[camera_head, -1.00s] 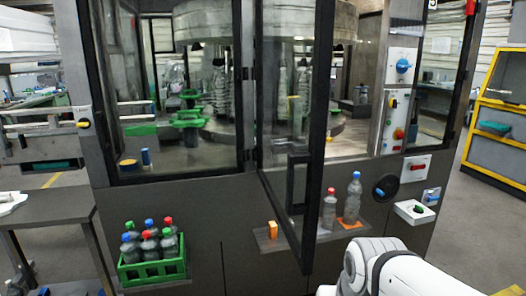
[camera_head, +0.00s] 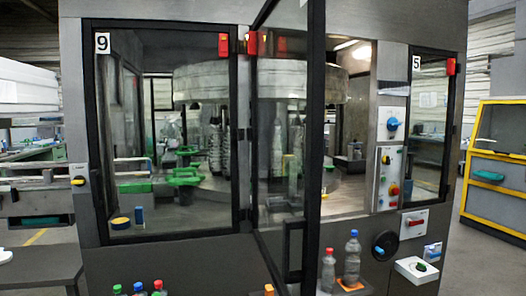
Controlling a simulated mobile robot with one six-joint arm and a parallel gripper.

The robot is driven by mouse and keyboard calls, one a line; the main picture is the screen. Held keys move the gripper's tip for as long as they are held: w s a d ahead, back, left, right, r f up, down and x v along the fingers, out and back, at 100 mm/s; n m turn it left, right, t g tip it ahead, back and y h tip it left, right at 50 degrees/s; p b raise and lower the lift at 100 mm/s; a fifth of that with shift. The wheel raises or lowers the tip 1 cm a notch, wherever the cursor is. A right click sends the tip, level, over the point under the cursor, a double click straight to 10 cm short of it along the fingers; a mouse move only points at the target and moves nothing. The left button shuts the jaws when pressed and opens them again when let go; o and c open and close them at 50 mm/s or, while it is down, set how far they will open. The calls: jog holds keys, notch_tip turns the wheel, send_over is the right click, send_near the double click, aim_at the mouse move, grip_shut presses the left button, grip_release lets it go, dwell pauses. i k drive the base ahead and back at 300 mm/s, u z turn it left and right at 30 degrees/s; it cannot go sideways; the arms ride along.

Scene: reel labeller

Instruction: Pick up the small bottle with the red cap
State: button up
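A small bottle with a red cap (camera_head: 328,271) stands upright in front of the machine, just right of the open glass door. A taller bottle with a blue cap (camera_head: 352,258) stands close beside it on the right. At the bottom left, the tops of several bottles with green, blue and red caps (camera_head: 137,288) show at the picture's edge; the rest of them is cut off. My gripper is not in view.
The open door (camera_head: 315,150) of the labelling machine stands out towards me, left of the red-capped bottle. An orange block (camera_head: 269,290) is at the bottom edge. Open floor lies at the right.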

aim_at(328, 271)
jog(key=z, duration=0.4)
jog(key=i, duration=1.45)
jog(key=u, duration=0.15)
